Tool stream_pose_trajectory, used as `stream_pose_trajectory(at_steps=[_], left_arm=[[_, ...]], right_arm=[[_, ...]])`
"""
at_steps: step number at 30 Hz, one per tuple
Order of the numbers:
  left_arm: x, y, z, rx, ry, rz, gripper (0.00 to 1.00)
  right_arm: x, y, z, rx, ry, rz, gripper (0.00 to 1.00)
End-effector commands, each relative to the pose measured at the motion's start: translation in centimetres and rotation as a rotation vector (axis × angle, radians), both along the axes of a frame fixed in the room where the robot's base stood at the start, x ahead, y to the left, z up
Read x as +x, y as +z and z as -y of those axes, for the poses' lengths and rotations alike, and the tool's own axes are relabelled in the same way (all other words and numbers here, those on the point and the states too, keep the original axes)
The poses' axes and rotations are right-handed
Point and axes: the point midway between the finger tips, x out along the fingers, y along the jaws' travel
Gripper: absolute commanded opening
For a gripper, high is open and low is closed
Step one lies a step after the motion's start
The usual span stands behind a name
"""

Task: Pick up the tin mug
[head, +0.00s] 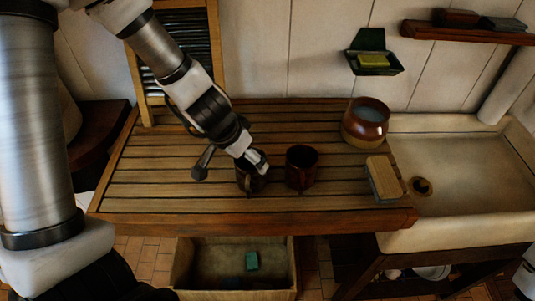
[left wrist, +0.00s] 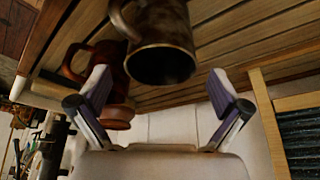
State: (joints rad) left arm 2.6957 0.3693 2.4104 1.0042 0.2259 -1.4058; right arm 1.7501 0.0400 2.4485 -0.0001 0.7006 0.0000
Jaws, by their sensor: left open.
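The tin mug (head: 250,183) stands on the slatted wooden board (head: 160,205), dark and partly hidden behind my left gripper (head: 257,162) in the head view. In the left wrist view the tin mug (left wrist: 163,40) is dull grey-brown metal, with its dark mouth toward the camera and its handle on the left. My left gripper (left wrist: 160,95) is open, its two fingers spread, with the mug ahead between their lines. No contact shows. A red-brown mug (head: 302,168) stands close to the right, also in the wrist view (left wrist: 90,62). My right gripper is not in view.
A round brown crock (head: 366,122) and a wood-topped block (head: 383,178) stand at the board's right end, beside the pale sink (head: 470,160). A washboard (head: 140,75) leans at the back left.

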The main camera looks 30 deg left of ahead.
Motion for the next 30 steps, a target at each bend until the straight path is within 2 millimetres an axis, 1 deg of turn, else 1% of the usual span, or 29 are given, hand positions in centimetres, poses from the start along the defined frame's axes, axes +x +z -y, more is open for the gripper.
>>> stream_pose_trajectory(at_steps=[4,9,15,17,23,24,26,27,28,30], left_arm=[[0.6,-2.0,0.1,0.001,-0.001,0.0,1.0],[1.4,-3.7,0.0,0.001,0.0,-0.001,1.0],[2.9,-7.3,0.0,0.002,-0.001,-0.001,1.0],[3.2,-7.4,0.0,0.001,-0.001,0.0,1.0],[3.2,-7.1,0.1,0.0,-0.001,0.0,1.0],[3.2,-7.1,0.1,0.0,-0.001,0.0,0.86],[3.2,-7.1,0.1,0.0,-0.001,0.0,0.65],[3.2,-7.1,0.1,0.0,-0.001,0.0,0.5],[3.2,-7.1,0.1,0.0,-0.001,0.0,0.4],[3.2,-7.1,0.1,0.0,0.0,-0.001,0.4]], right_arm=[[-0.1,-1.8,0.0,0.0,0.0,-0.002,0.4],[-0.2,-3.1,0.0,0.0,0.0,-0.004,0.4],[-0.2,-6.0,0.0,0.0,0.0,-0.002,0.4],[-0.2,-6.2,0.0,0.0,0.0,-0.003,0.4],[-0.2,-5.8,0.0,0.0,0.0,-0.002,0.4],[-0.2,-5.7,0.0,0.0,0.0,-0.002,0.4],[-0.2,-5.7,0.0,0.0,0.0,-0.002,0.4],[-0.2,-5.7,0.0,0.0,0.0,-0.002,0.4],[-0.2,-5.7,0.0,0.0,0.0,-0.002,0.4],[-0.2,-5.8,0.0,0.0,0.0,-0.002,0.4]])
